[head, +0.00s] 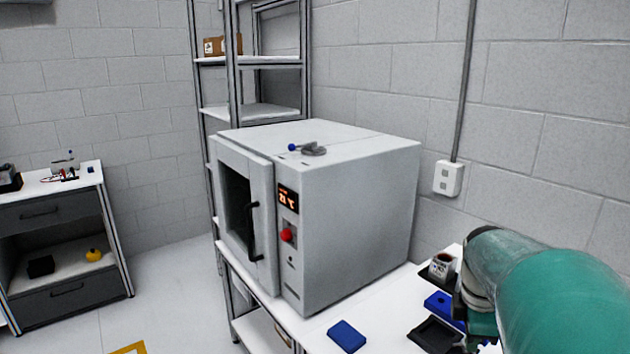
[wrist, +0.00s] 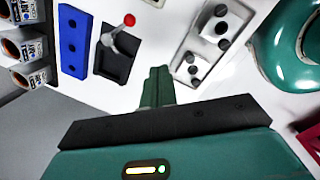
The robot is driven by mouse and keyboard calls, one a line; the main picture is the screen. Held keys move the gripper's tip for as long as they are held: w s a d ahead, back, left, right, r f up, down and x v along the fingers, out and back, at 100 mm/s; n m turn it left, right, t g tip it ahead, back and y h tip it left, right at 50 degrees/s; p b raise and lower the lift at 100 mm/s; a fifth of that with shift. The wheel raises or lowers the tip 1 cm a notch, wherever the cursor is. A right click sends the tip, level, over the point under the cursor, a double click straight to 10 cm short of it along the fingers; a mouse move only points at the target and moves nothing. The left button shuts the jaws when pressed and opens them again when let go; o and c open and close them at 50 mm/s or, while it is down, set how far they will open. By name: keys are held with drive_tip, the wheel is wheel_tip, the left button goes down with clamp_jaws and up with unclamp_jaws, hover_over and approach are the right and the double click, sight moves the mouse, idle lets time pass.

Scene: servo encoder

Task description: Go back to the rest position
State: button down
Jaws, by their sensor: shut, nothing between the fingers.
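My gripper (wrist: 157,80) shows in the wrist view with its green fingers closed together and nothing between them. It is above the white worktop, just below a black tray in the picture. The tray (wrist: 112,68) holds a grey part with a red ball tip (wrist: 129,20). In the head view my green arm (head: 565,295) fills the lower right corner, over the right end of the worktop. The gripper's fingertips cannot be made out clearly there.
A grey oven (head: 350,210) stands on the worktop, a blue-tipped grey part (head: 313,149) on top. A blue block (head: 346,336) lies in front. Near my arm are a labelled jar (head: 442,265) and a black tray (head: 436,335). A drawer cabinet (head: 55,217) stands left, beyond open floor.

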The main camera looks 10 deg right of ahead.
drive_tip(key=s+a+r+m+t, duration=0.1)
drive_tip(key=a+m, duration=0.3)
drive_tip(key=a, duration=0.4)
drive_tip(key=s+a+r+m+t+y, duration=0.1)
drive_tip(key=s+a+m+t, duration=0.1)
drive_tip(key=a, duration=0.6)
drive_tip(key=s+a+r+m+t, duration=0.1)
drive_tip(key=s+a+m+t, duration=0.1)
drive_tip(key=a+m, duration=0.4)
drive_tip(key=shift+s+a+r+y, duration=0.25)
drive_tip(key=shift+s+a, duration=0.5)
drive_tip(key=shift+a, duration=0.4)
